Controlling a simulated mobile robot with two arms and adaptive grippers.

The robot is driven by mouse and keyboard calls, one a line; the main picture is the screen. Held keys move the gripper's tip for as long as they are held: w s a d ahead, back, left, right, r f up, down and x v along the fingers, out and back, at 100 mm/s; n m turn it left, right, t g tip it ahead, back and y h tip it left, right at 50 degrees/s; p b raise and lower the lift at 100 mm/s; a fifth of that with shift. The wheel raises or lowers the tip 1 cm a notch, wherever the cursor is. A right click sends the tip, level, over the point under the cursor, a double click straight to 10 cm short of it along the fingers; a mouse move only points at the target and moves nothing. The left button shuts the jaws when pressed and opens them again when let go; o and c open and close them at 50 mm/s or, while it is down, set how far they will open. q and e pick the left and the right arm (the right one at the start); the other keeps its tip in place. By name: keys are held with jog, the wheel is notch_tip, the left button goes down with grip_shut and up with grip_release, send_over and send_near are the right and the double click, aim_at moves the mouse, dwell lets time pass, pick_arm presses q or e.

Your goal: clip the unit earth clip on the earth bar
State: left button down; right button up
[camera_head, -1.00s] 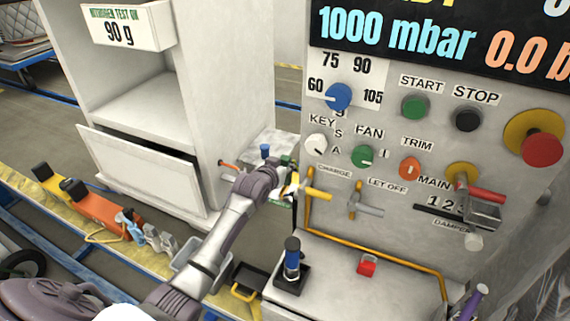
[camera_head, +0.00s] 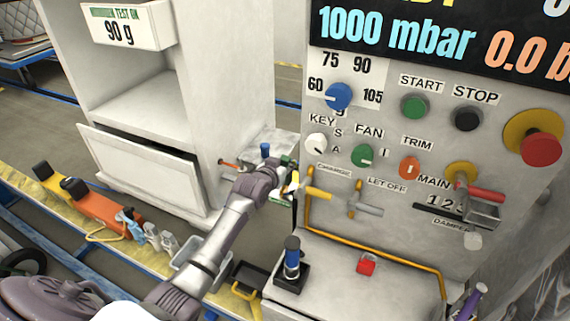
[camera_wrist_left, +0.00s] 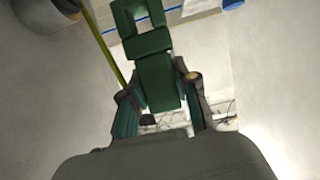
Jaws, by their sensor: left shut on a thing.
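My left gripper (camera_head: 285,186) is at the gap between the white cabinet and the control panel, left of the yellow lever. It is small and partly hidden there by my own wrist. In the left wrist view the gripper (camera_wrist_left: 158,92) is shut on a green clip (camera_wrist_left: 152,42), with a finger on each side of its lower part. The clip's far end has a square opening. I take this to be the unit earth clip. I cannot clearly pick out the earth bar, or tell whether the clip touches it. My right gripper is not in view.
The control panel (camera_head: 390,205) has yellow and grey levers close to my left gripper. A white cabinet (camera_head: 238,110) stands to the left, with a small red-tipped rod (camera_head: 228,165) on its side.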

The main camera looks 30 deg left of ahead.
pick_arm(q)
jog(key=shift+f+b, duration=1)
jog(key=shift+f, duration=0.8)
jog(key=c, duration=0.8)
grip_release()
jog(key=v, duration=1.2)
